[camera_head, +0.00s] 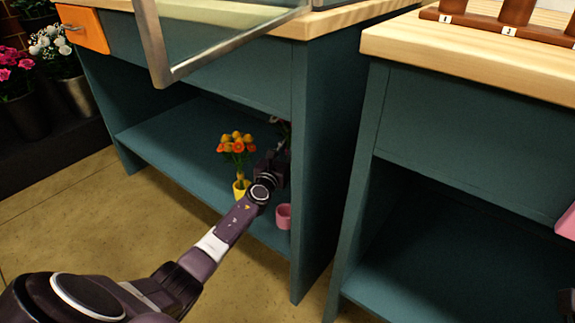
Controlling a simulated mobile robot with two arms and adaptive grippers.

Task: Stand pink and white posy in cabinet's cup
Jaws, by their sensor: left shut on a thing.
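My left gripper (276,160) is inside the open cabinet below the counter, close to its right wall. A yellow cup (241,190) with orange flowers (236,145) stands just left of the gripper. A dark part at the lower right edge may belong to my right arm; its gripper cannot be made out.
The cabinet's right side panel (322,170) stands close to the gripper. The cabinet floor (165,137) is clear to the left. A glass panel's metal frame (215,55) hangs over the counter. A second teal cabinet (450,130) stands at right. Flower buckets (25,117) stand far left.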

